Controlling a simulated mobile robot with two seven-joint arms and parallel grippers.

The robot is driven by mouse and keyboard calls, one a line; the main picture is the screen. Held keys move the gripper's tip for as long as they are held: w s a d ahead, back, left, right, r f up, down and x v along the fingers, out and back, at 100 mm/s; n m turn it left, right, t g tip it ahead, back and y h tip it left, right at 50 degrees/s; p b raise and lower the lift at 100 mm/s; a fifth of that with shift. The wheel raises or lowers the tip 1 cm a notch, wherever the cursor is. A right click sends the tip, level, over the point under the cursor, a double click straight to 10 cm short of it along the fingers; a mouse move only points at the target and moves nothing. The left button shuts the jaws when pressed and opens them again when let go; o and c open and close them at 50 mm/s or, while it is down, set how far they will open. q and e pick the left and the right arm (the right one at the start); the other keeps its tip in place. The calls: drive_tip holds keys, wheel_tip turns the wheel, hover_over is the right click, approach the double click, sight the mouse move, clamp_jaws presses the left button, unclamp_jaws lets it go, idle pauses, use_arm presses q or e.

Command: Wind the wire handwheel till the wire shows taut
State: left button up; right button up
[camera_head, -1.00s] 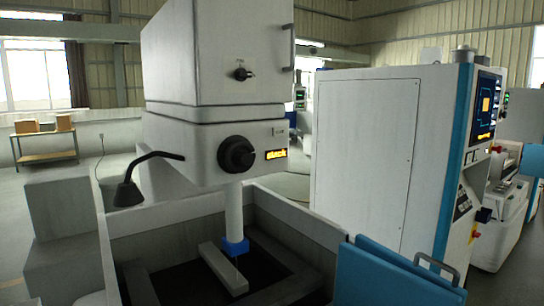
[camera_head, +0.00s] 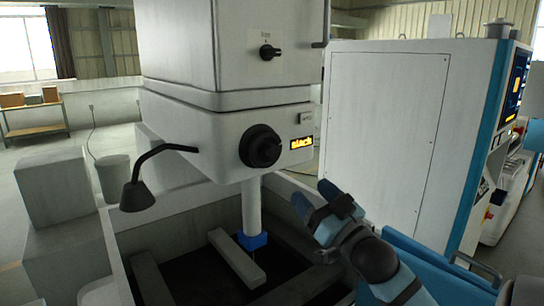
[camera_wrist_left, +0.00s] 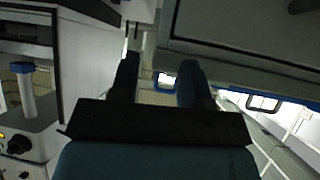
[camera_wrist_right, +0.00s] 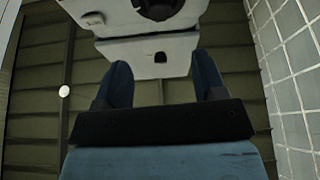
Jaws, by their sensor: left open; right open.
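The black wire handwheel (camera_head: 260,146) is on the front of the white machine head. Beside it, a small display (camera_head: 301,143) shows orange text that reads "slack". My right gripper (camera_head: 318,200) is open and empty, below and right of the handwheel and apart from it. In the right wrist view its fingers (camera_wrist_right: 163,80) are spread, with the handwheel (camera_wrist_right: 158,8) cut off at the top edge. My left gripper (camera_wrist_left: 160,82) is open and empty in its wrist view, outside the head view. The handwheel (camera_wrist_left: 20,143) also shows there at the lower left.
A black lamp (camera_head: 138,194) on a bent arm juts out left of the handwheel. A small black switch (camera_head: 270,52) is above it. A tank with a pale bar (camera_head: 237,258) lies below. A white cabinet (camera_head: 385,130) stands right, with a blue panel (camera_head: 430,265) in front.

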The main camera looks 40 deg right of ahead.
sight(275, 155)
drive_tip(key=b+x, duration=0.2)
drive_tip(key=x, duration=0.9)
drive_tip(key=shift+w+r+b, duration=0.15)
drive_tip(key=shift+w+b, duration=0.1)
drive_tip(key=shift+b, duration=0.05)
drive_tip(key=shift+w+r, duration=0.2)
drive_tip(key=shift+w, duration=0.4)
use_arm(q)
wheel_tip(275, 155, down, 2)
drive_tip(key=shift+f+m, duration=0.1)
drive_tip(key=shift+m, duration=0.2)
use_arm(e)
drive_tip(key=shift+w, duration=0.15)
use_arm(q)
drive_tip(key=shift+d, duration=0.1)
drive_tip(key=shift+d, duration=0.1)
use_arm(e)
drive_tip(key=c, duration=0.9)
